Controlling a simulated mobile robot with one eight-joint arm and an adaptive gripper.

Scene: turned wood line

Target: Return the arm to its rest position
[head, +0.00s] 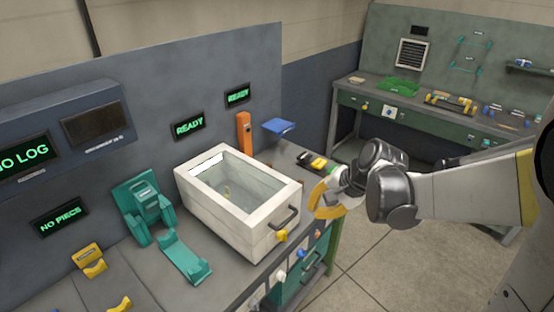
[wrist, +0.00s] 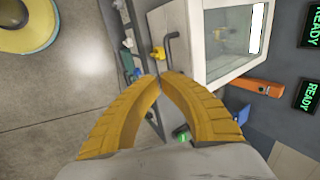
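My gripper (head: 322,203) is at the right of the head view, beside the front right corner of the white box on the bench. In the wrist view its two yellow fingers (wrist: 160,78) curve together and their tips meet or nearly meet, with nothing visible between them. My arm reaches in from the right edge of the head view, bent at the wrist. The white box (head: 252,232) has a clear lid and a dark handle (head: 287,219). It also shows in the wrist view (wrist: 190,45), beyond the fingertips.
A teal fixture (head: 145,208) and a teal cradle (head: 186,258) stand left of the box. An orange post (head: 243,133) and a blue plate (head: 279,126) are behind it. A green workbench (head: 420,113) stands at the back right. Open floor (head: 390,270) lies below my arm.

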